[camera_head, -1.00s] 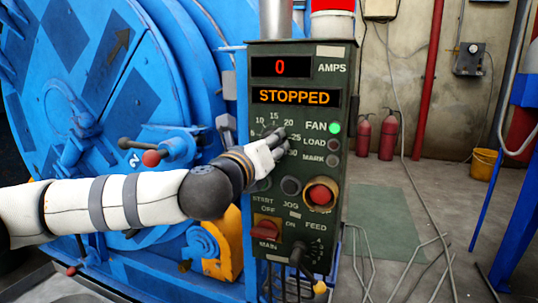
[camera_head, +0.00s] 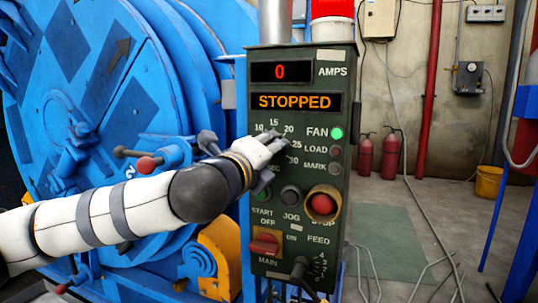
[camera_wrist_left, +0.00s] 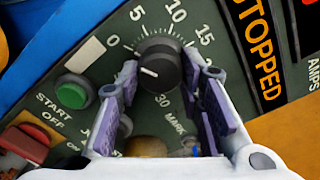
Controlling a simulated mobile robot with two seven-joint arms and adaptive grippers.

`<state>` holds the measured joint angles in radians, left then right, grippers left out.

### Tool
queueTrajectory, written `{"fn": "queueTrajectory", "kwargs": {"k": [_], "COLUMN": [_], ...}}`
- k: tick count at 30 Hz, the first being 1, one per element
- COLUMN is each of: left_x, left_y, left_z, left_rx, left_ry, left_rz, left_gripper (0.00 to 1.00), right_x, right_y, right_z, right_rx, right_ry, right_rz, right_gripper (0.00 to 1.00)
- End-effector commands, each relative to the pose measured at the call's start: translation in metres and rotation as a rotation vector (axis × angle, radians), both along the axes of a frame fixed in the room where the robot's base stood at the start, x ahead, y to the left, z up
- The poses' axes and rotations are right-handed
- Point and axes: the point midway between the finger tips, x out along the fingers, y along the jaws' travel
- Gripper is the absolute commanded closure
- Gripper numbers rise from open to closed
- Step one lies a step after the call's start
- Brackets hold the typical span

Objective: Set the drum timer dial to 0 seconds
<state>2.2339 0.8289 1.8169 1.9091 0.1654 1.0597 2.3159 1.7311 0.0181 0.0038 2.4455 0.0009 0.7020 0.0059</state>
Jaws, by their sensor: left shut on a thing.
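The timer dial (camera_wrist_left: 158,68) is a round black knob on the dark green control panel, with white numbers around it from 0 to 30. A short white mark shows on its face, toward the side of the 0; I cannot tell the exact reading. My left gripper (camera_wrist_left: 160,74) has its fingers on both sides of the knob and is shut on it. In the head view my left gripper (camera_head: 270,146) covers the knob, and only the scale numbers show around it. My right gripper is not in view.
The panel (camera_head: 296,105) reads 0 amps and STOPPED, and its fan lamp is green. Below the dial are a green start button (camera_wrist_left: 72,91), a red stop button (camera_head: 322,204) and a red main switch (camera_head: 265,245). The blue drum (camera_head: 100,90) stands left of the panel.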

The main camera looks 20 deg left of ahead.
Motion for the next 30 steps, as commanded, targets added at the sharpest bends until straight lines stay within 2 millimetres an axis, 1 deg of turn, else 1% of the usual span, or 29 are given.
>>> {"fn": "queueTrajectory", "kwargs": {"k": [13, 14, 15, 16, 24, 26, 29, 30], "left_x": [0.0, 0.0, 0.0, 0.0, 0.0, -0.003, -0.02, -0.03], "left_y": [0.0, 0.0, 0.0, 0.0, 0.0, 0.0, 0.001, 0.001], "left_z": [0.0, 0.0, 0.0, 0.0, 0.0, 0.0, 0.0, 0.0], "left_rx": [-0.009, -0.009, -0.009, -0.009, -0.008, -0.008, -0.008, -0.008], "left_ry": [0.0, 0.0, 0.0, 0.0, 0.0, 0.0, 0.0, 0.0], "left_rz": [0.0, 0.0, 0.0, 0.0, 0.0, 0.0, -0.001, -0.001], "left_gripper": [0.94, 0.62, 0.53, 0.46, 0.46, 0.46, 0.46, 0.46], "right_x": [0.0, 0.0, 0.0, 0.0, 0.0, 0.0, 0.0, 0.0], "right_y": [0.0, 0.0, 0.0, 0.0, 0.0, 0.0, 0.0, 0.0], "right_z": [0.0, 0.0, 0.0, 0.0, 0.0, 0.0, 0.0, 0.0], "right_rx": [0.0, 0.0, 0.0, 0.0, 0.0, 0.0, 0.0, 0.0], "right_ry": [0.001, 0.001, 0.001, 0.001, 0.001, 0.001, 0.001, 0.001], "right_rz": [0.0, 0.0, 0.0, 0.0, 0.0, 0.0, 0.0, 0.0], "right_gripper": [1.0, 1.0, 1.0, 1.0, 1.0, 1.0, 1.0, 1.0]}}
